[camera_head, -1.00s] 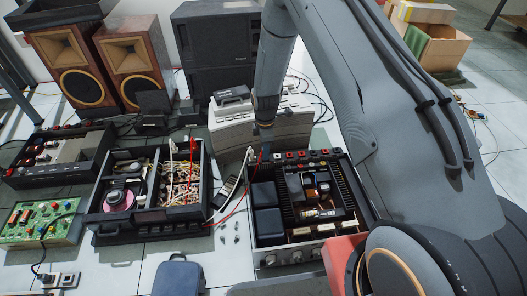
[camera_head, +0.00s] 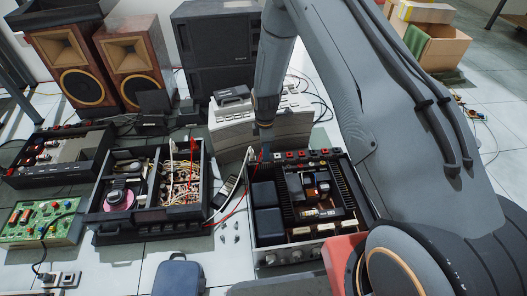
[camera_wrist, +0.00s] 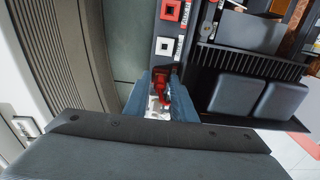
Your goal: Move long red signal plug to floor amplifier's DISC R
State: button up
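The floor amplifier (camera_head: 268,239) has a row of red and white sockets (camera_head: 301,154) along its back edge. In the wrist view a red socket (camera_wrist: 172,10) and a white socket (camera_wrist: 165,46) show on that back strip. My gripper (camera_wrist: 161,87) points down at the strip's end, by the amplifier's back left corner; it also shows in the head view (camera_head: 264,146). Its blue fingers flank the red plug (camera_wrist: 162,76) and seem shut on it. A whitish part shows between the fingers below the red. Whether the plug sits in a socket is hidden. The socket labels are too small to read.
A second open chassis (camera_head: 143,222) with wiring stands left of the amplifier, with a red cable between them. A light beige ribbed unit (camera_head: 225,127) stands close behind the amplifier. Small loose parts lie on the floor between the chassis. A blue case (camera_head: 179,277) lies in front.

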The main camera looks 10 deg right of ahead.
jog(key=shift+o, duration=0.9)
notch_tip(320, 180, up, 8)
jog(key=p, duration=0.3)
jog(key=shift+r+p, duration=1.75)
jog(key=shift+r, duration=0.65)
